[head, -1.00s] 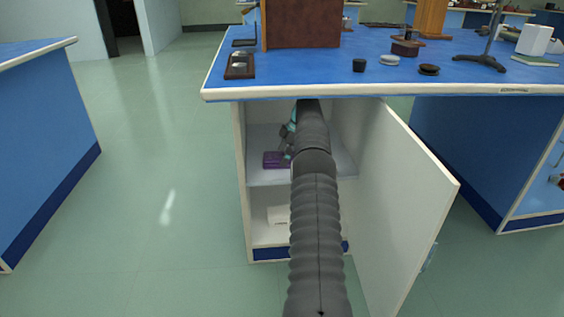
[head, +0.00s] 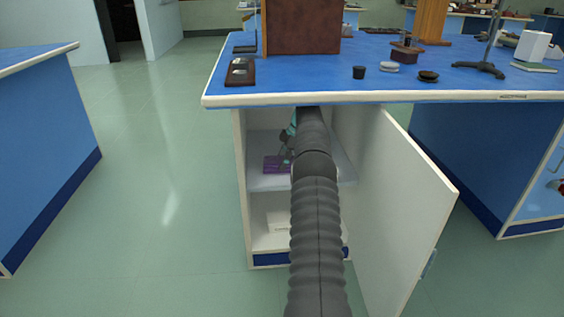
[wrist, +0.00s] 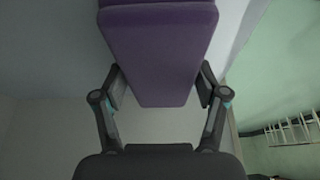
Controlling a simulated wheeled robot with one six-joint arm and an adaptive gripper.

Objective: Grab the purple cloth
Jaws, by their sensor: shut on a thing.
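The purple cloth (head: 272,164) is on the upper shelf inside the open cabinet in the head view, partly hidden by my gripper and arm. In the wrist view the folded purple cloth (wrist: 158,55) fills the upper middle, between the two fingers. My gripper (wrist: 160,92) is shut on the cloth, one finger at each side of it. In the head view my gripper (head: 284,150) is small and dark at the cloth, with the arm reaching in under the bench top.
The white cabinet door (head: 405,200) stands open to the right of my arm. The shelf (head: 262,183) lies under the cloth, and the blue bench top (head: 310,88) is just above my arm. A white item (head: 277,227) lies in the lower compartment. Floor is clear at left.

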